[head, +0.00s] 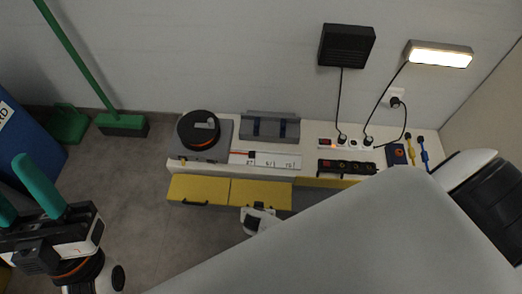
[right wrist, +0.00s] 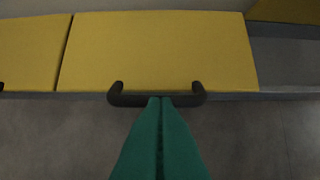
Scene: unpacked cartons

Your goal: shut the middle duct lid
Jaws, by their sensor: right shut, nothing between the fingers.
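The middle duct lid (head: 262,193) is yellow with a black handle at its front edge; it fills the centre of the right wrist view (right wrist: 158,50). It lies flat, level with the left lid (head: 199,188), and looks shut. My right gripper (right wrist: 160,99) is shut and empty, its green fingertips at the middle of that handle (right wrist: 119,98); I cannot tell if they touch. In the head view its fingers are hidden. My left gripper (head: 22,195) is open and empty at the left, away from the duct.
Right of the middle lid, the grey duct (right wrist: 288,62) is open, with a raised yellow lid (right wrist: 285,10) behind it. My right arm hides much of that side. The bench (head: 310,160) above holds a round black device, a power strip and tools. A green broom (head: 122,124) stands left.

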